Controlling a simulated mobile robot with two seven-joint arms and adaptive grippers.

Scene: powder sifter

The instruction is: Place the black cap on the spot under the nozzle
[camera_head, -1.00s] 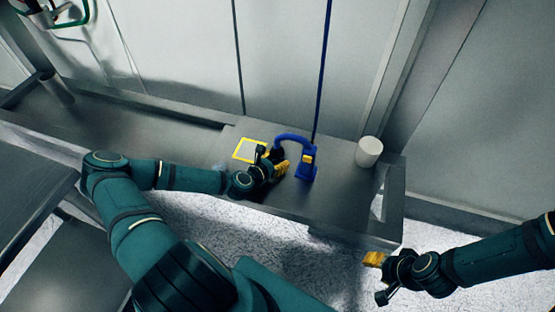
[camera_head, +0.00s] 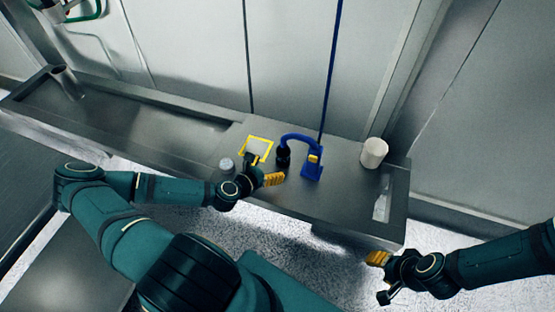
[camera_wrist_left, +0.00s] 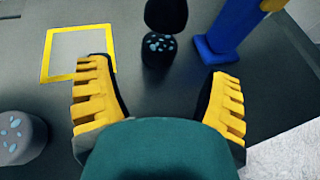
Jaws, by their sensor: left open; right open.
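The black cap (camera_wrist_left: 158,50), with pale blue dots on top, stands upright on the table below the black nozzle (camera_wrist_left: 166,14). In the wrist view the nozzle hides part of its far top edge; I cannot tell whether it is exactly centred. The nozzle hangs from the curved arm of the blue stand (camera_head: 312,168). My right gripper (camera_head: 379,276) is open and empty, in front of the table's right end.
A grey cap with blue dots (camera_wrist_left: 16,137) stands left of my left gripper, also seen in the head view (camera_head: 227,165). A yellow-framed square (camera_wrist_left: 48,55) lies behind it. A white cup (camera_head: 374,153) stands at the right. The left trough (camera_head: 130,120) is mostly empty.

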